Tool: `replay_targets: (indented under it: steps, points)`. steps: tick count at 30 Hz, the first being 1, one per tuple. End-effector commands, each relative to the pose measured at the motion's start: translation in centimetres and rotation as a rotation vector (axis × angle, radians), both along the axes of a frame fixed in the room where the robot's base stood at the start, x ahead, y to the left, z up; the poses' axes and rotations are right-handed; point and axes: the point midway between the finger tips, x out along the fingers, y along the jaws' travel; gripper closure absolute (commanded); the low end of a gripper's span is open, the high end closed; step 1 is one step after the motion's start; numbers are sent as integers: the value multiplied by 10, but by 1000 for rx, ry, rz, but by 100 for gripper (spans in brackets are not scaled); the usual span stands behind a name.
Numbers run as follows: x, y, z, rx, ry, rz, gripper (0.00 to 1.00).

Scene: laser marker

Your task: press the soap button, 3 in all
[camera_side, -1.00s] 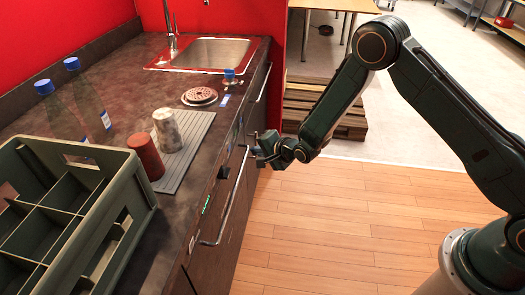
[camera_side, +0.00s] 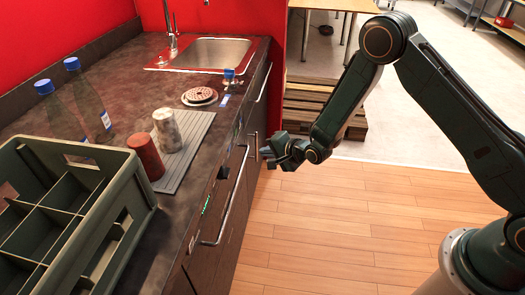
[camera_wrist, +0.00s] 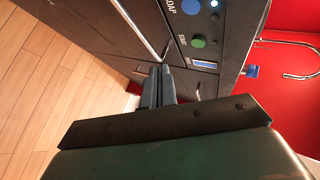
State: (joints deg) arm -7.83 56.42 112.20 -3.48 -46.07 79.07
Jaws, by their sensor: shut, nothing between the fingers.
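The blue soap button (camera_wrist: 190,6) is at the top edge of the wrist view, on the dark front panel beside the printed word SOAP. My gripper (camera_wrist: 160,70) is shut and empty, its fingers pointing toward the panel below and left of the soap button in that view. In the side view my gripper (camera_side: 264,158) hangs just right of the counter front, with a small gap to it. The soap button is too small to make out in the side view.
A green START button (camera_wrist: 198,41) and a small display (camera_wrist: 205,64) share the panel. A long metal handle (camera_side: 228,200) juts from the counter front. A crate (camera_side: 145,190), cups and bottles stand on the counter. The floor to the right is clear.

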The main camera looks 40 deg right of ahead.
Motion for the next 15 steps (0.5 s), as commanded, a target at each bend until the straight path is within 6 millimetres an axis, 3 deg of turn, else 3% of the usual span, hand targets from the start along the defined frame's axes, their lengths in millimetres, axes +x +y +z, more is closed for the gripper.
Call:
replay_targets:
  steps: [15]
  points:
    - [-7,-7,0,1,-1,-1,100]
